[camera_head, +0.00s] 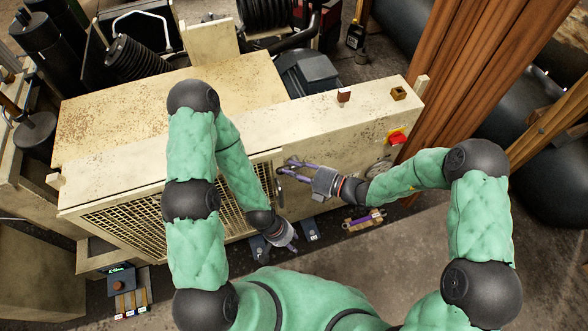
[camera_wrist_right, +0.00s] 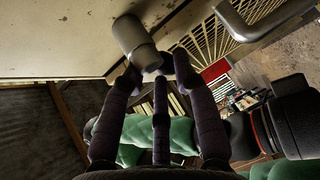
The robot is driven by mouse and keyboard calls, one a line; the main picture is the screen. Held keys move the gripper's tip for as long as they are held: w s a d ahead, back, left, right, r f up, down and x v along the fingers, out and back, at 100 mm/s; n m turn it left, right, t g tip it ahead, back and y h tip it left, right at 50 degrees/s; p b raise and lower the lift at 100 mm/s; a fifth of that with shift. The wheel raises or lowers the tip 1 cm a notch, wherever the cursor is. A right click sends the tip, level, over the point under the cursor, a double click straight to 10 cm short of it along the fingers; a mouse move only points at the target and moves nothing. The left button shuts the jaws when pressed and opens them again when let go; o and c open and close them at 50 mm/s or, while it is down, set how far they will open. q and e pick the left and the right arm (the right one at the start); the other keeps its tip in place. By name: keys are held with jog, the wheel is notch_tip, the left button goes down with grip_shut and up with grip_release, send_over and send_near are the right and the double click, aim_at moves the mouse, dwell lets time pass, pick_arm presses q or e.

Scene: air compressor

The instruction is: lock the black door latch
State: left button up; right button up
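The door latch seems to be the dark grey rounded piece (camera_wrist_right: 138,42) on the beige panel in the right wrist view. In the head view, the latch area lies at the right edge of the mesh door (camera_head: 130,220). My right gripper (camera_head: 291,168) reaches this area from the right. In the right wrist view its purple fingers (camera_wrist_right: 157,75) are parted, with the latch's rounded end between or just before their tips. Contact is not clear. My left gripper (camera_head: 290,246) hangs low in front of the cabinet, away from the latch; its finger opening is too small to judge.
A curved grey handle (camera_wrist_right: 255,22) stands out beside the grille, close to the right fingers. The beige compressor cabinet (camera_head: 350,125) carries a red switch (camera_head: 397,138). Small items lie on the floor, including a purple-handled tool (camera_head: 364,219). Wooden planks (camera_head: 450,80) stand at right.

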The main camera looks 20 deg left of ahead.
jog(key=shift+o, duration=1.3)
jog(key=shift+f, duration=0.35)
jog(key=shift+d+r, duration=0.1)
jog(key=shift+r, duration=0.05)
jog(key=v, duration=1.1)
jog(key=shift+d, duration=0.35)
jog(key=shift+s, duration=0.1)
